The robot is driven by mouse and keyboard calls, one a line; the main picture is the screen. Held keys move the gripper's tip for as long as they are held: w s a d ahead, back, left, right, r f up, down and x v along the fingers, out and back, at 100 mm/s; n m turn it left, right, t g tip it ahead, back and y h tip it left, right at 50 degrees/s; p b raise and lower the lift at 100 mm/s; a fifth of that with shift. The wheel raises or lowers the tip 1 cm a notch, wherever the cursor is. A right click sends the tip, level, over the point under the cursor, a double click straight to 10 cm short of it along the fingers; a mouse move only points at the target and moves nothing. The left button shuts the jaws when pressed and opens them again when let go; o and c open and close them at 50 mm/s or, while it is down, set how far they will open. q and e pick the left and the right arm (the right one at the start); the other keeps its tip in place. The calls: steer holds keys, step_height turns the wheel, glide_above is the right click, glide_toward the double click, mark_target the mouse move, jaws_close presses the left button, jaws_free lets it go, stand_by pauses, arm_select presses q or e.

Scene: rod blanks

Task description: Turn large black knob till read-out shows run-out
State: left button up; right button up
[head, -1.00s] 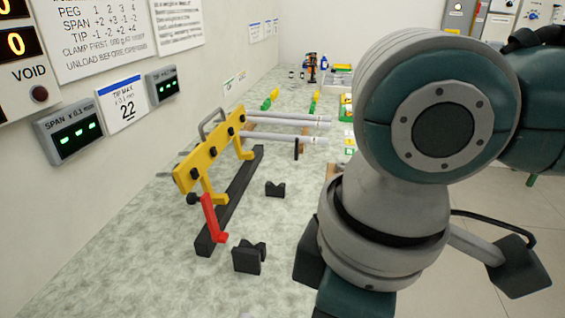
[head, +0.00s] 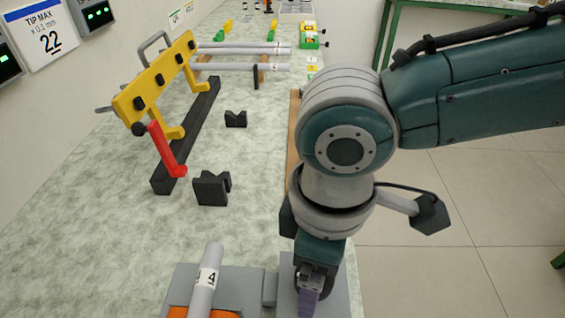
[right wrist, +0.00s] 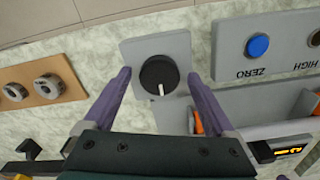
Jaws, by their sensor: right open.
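The large black knob (right wrist: 159,77) with a white pointer line sits on a grey plate (right wrist: 130,50) in the right wrist view. Its pointer points toward the bottom of that picture. My right gripper (right wrist: 159,74) is open, with one purple fingertip on each side of the knob in the picture. I see no finger touching it. In the head view the right gripper (head: 312,292) points down at the bottom, and the knob is hidden there. A small orange-lit read-out (right wrist: 291,150) shows at lower right, cut off and not clearly legible. My left gripper is out of view.
A blue ZERO button (right wrist: 258,46) sits on a grey box beside the knob. In the head view, a rod marked 4 (head: 205,285) lies near the gripper, and a yellow clamp rack (head: 155,85) stands farther back.

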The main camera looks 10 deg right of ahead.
steer(key=c, duration=1.4)
steer(key=shift+o, duration=0.2)
